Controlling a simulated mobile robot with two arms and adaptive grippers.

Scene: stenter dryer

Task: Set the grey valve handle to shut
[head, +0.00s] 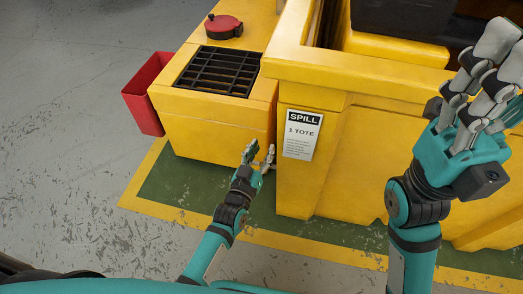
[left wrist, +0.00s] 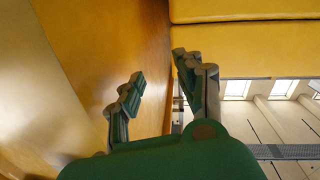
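I cannot make out the grey valve handle in either view; it may be hidden behind my left gripper or the yellow housing. My left gripper (head: 260,154) points up and away, low beside the yellow wall, near the inner corner between two yellow blocks. Its two fingers stand apart, and I see nothing held between them. In the left wrist view the gripper (left wrist: 158,72) also shows a gap between its fingers, with a yellow surface behind. My right gripper (head: 505,55) is raised at the right, large and close to the camera; its finger opening is unclear.
A "SPILL 1 TOTE" label (head: 301,134) is on the yellow housing (head: 345,160). Grey floor (head: 70,110) is clear at left.

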